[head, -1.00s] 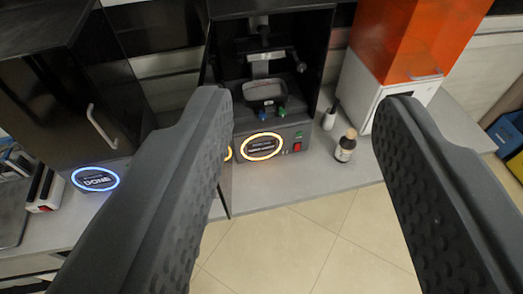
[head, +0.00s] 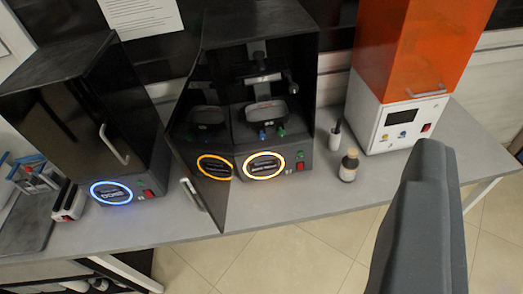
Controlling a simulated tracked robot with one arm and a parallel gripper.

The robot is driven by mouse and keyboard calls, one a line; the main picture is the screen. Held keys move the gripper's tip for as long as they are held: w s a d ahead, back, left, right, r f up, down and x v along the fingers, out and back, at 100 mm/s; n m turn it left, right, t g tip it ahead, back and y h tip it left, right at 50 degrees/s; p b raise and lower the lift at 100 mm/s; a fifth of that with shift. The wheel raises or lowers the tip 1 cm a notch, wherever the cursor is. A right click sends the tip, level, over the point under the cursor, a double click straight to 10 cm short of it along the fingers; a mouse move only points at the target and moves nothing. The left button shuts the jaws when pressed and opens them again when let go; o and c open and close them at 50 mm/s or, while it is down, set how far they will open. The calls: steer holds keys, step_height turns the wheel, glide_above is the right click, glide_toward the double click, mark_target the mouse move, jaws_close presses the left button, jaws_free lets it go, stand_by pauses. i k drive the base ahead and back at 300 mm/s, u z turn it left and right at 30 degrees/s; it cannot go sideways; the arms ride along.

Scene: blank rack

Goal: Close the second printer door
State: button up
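The middle black printer (head: 265,30) stands on the grey counter with its front open. A resin-tray-like part and an orange-lit ring display (head: 264,166) show inside and below. Its dark glossy door (head: 208,188) swings out at the left side, open towards me, and mirrors the interior and the orange ring. A pale handle (head: 191,194) shows at the door's lower outer edge. One grey finger of my gripper (head: 420,220) is in view at the lower right, apart from the door. The other finger is not visible, so the opening cannot be judged.
A left black printer (head: 75,120) is shut, with a blue ring display. An orange-topped white printer (head: 405,60) stands at the right. A small brown bottle (head: 348,168) stands on the counter (head: 290,205) between them. Open floor (head: 290,260) lies in front.

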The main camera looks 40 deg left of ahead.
mark_target(196, 132)
steer(key=z, duration=1.1)
steer(key=k, duration=1.55)
steer(key=u, duration=1.4)
steer(key=i, duration=1)
steer(key=z, duration=0.05)
